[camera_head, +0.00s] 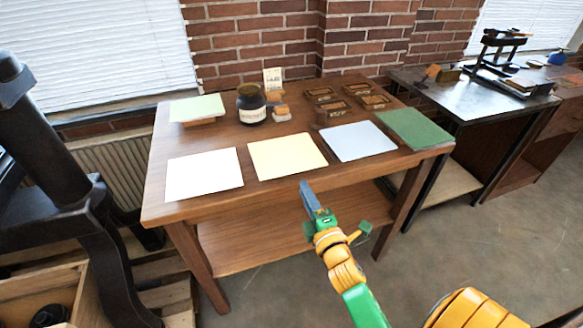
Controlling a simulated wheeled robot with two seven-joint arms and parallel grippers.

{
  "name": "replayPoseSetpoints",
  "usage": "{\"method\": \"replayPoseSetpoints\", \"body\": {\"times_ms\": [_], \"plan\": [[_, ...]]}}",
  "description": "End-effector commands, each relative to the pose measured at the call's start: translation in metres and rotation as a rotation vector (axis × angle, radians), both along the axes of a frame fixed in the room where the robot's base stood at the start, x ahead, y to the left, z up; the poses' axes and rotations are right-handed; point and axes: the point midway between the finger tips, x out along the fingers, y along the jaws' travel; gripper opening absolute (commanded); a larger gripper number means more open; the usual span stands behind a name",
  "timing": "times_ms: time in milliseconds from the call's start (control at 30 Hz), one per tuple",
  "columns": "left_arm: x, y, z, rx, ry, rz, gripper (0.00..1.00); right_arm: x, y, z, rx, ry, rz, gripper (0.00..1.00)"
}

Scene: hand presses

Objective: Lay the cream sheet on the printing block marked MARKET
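The cream sheet (287,156) lies flat near the front middle of the wooden table, between a white sheet and a pale blue sheet. Several small brown printing blocks (333,108) with framed faces stand at the back right of the table. Their lettering is too small to read, so I cannot tell which is marked MARKET. My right gripper (308,196) is in front of the table's front edge, below and right of the cream sheet and apart from it. I see no sheet in it, and its finger opening is unclear. My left gripper is out of view.
The white sheet (204,174), blue sheet (357,141) and green sheet (416,128) share the table (160,212). A pale green sheet (197,107) rests on a raised support at back left. A dark jar (251,104) stands at the back. A black press (60,165) is at left.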

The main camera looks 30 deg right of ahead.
Motion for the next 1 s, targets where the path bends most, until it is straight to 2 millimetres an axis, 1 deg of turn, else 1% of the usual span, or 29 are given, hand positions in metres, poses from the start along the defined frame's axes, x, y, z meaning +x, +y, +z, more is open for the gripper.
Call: {"method": "replayPoseSetpoints", "body": {"times_ms": [33,200,300,400,533,767,933,1000], "plan": [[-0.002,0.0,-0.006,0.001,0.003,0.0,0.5,0.011,-0.002,-0.002,-0.002,-0.005,0.002,0.24],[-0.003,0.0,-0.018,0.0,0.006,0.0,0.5,0.044,-0.01,-0.003,-0.002,-0.004,0.001,0.24],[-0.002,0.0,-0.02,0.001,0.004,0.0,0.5,0.058,-0.014,-0.002,-0.001,-0.002,0.0,0.24],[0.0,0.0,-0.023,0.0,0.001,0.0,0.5,0.068,-0.016,-0.002,0.001,0.0,0.0,0.24],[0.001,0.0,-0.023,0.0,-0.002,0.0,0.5,0.073,-0.018,-0.001,0.001,0.001,-0.001,0.24],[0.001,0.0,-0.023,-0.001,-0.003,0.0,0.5,0.074,-0.018,-0.001,0.001,0.002,0.0,0.24],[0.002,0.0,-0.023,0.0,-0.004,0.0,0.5,0.074,-0.018,-0.001,0.001,0.002,0.0,0.01],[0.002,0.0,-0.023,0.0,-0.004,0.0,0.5,0.074,-0.018,-0.001,0.001,0.002,0.0,0.0]]}}
